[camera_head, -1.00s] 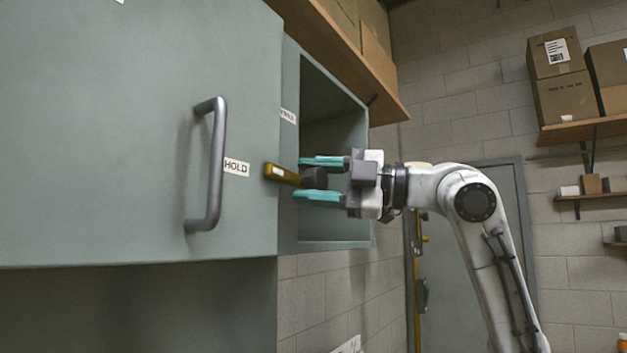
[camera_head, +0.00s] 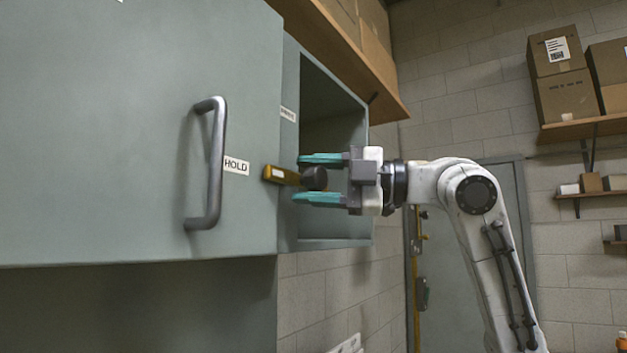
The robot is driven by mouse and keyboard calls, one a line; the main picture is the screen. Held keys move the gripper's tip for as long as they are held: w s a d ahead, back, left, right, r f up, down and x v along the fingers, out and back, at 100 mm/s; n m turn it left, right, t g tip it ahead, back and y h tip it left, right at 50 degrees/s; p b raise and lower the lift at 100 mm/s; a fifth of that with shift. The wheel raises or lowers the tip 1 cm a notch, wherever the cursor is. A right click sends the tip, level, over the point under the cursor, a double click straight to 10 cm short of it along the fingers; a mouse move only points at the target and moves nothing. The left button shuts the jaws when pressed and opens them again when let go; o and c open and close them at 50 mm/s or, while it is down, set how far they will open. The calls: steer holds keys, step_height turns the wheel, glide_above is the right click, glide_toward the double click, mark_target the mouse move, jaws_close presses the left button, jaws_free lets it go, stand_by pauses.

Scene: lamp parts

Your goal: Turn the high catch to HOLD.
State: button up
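The high catch is a yellow-brown lever (camera_head: 281,175) with a dark round knob (camera_head: 315,179) at its right end. It lies nearly level across the edge of the grey cabinet door, and its left end points toward the door, just right of and a little below the HOLD label (camera_head: 236,166). My gripper (camera_head: 320,179) comes from the right with its two teal fingers apart, one above and one below the knob. The fingers look slightly clear of the knob, though any light contact is hard to tell.
The grey door (camera_head: 120,140) has a vertical bar handle (camera_head: 214,165) left of the label. A second small label (camera_head: 288,114) sits above the catch, too small to read. An open compartment (camera_head: 335,90) is behind my gripper. A wooden shelf edge (camera_head: 345,50) runs above.

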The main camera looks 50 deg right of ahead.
steer(key=b+v, duration=0.3)
steer(key=v, duration=0.7)
steer(key=shift+s+d, duration=0.2)
steer(key=shift+s, duration=0.15)
